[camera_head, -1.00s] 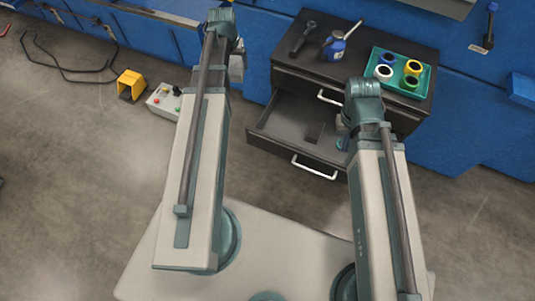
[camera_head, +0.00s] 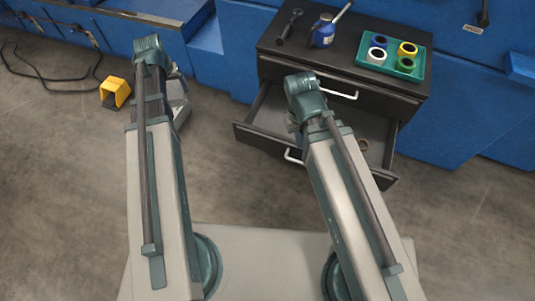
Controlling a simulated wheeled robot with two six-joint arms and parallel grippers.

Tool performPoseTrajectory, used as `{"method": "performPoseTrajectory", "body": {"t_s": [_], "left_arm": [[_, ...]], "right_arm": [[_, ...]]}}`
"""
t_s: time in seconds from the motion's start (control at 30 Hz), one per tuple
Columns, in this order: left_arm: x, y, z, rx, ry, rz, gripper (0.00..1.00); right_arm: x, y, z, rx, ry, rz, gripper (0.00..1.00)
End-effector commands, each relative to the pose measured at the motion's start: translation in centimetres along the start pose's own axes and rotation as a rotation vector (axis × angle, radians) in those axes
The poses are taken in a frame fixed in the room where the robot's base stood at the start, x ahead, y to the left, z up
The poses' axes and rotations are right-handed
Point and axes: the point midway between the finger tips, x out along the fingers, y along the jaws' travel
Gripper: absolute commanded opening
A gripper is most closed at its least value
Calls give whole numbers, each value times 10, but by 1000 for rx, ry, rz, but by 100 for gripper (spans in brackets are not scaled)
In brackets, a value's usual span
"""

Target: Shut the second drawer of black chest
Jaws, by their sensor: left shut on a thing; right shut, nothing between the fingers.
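The black chest (camera_head: 420,100) stands against the blue benches at the upper right. Its top drawer (camera_head: 385,101) is shut, with a pale handle (camera_head: 338,93). The second drawer (camera_head: 258,137) is pulled well out toward me, and its handle (camera_head: 291,157) shows beside my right arm. My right arm crosses in front of this drawer and hides part of its front and inside. My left arm stands to the left, apart from the chest. Both arms hide their own grippers, so I see no fingertips.
A yellow pedal box (camera_head: 115,92) and black cable (camera_head: 50,82) lie on the floor at left.

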Motion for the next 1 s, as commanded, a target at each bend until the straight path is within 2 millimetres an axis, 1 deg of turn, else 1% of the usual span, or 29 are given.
{"method": "performPoseTrajectory", "body": {"t_s": [0.03,0.17,0.3,0.4,0.5,0.63,0.73,0.83,0.93,1.0], "left_arm": [[21,0,6,0,0,0,24],[56,0,16,0,0,0,24],[99,0,27,0,0,0,24],[124,0,34,0,0,0,24],[145,0,40,0,0,0,24],[162,0,45,0,0,0,24],[168,0,47,0,0,0,24],[170,0,47,0,0,0,24],[171,0,48,0,0,0,24],[172,0,48,0,0,0,24]], "right_arm": [[21,-2,-1,0,0,0,0],[58,-6,-3,-1,0,0,0],[102,-10,-6,-2,0,1,0],[128,-12,-8,-3,0,1,0],[149,-14,-9,-4,0,1,0],[167,-16,-10,-4,0,1,0],[174,-16,-10,-4,0,1,0],[175,-18,-11,15,0,7,0],[175,-22,-15,95,0,29,0],[174,-26,-20,193,4,56,0]]}}
